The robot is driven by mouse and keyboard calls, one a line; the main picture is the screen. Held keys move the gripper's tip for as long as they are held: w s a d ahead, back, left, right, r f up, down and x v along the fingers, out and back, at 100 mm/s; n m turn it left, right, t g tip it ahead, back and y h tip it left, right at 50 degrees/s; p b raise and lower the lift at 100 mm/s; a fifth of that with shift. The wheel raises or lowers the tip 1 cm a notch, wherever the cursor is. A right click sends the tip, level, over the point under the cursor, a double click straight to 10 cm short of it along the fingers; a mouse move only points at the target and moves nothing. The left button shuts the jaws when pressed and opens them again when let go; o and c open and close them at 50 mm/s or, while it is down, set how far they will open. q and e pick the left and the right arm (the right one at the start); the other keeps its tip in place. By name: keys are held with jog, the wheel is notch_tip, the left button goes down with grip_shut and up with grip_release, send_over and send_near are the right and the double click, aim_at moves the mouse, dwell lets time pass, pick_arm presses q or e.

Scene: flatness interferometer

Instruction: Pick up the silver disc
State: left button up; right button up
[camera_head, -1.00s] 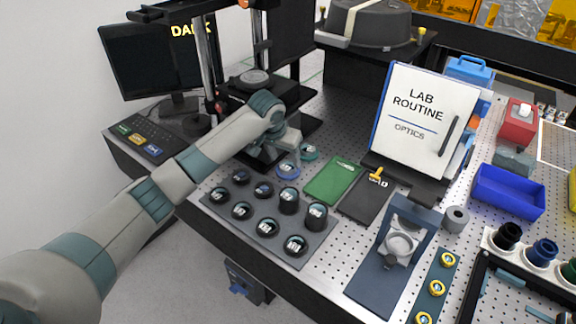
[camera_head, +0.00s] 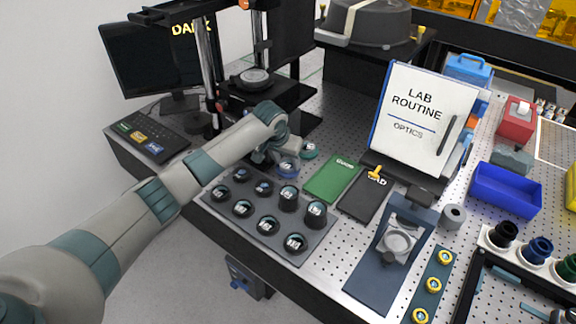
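A round silver-grey disc (camera_head: 254,77) lies on the black stage of the interferometer at the back left. Another round silvery piece (camera_head: 397,242) sits in a blue-grey angled stand (camera_head: 372,283) at the front centre; I cannot tell which one the task names. My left gripper (camera_head: 272,158) is in front of the interferometer, just left of a small blue-rimmed round piece (camera_head: 288,168). Its fingers are small and partly hidden by the wrist, so its opening is unclear. I see nothing held in it. My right gripper is out of view.
A dark tray (camera_head: 309,253) with several black-rimmed round pieces lies in front of my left gripper. Green (camera_head: 333,179) and black (camera_head: 366,196) pads lie to its right. A monitor (camera_head: 150,60) and keyboard (camera_head: 148,140) stand left. A "LAB ROUTINE" board (camera_head: 424,115) stands right.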

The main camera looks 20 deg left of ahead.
aim_at(287, 165)
pick_arm(q)
jog(key=shift+r, duration=0.15)
jog(key=shift+r+b, duration=0.45)
jog(key=shift+r, duration=0.05)
notch_tip(287, 165, up, 2)
jog(key=shift+w+r+b, duration=0.1)
jog(key=shift+b, duration=0.55)
jog(key=s+d+r+b, duration=0.3)
jog(key=d+r, duration=0.4)
jog(key=d, duration=0.4)
jog(key=shift+d+r+b, duration=0.15)
jog(key=shift+r+b, duration=0.15)
jog(key=shift+b, duration=0.2)
jog(key=shift+s, duration=0.2)
jog(key=s+a+n, duration=0.1)
jog(key=s+a, duration=0.3)
jog(key=s, duration=0.5)
jog(key=s+a+f+b, duration=0.1)
jog(key=s+a, duration=0.3)
jog(key=s, duration=0.6)
jog(key=shift+a+n+y, duration=0.3)
jog(key=shift+a+n, duration=0.1)
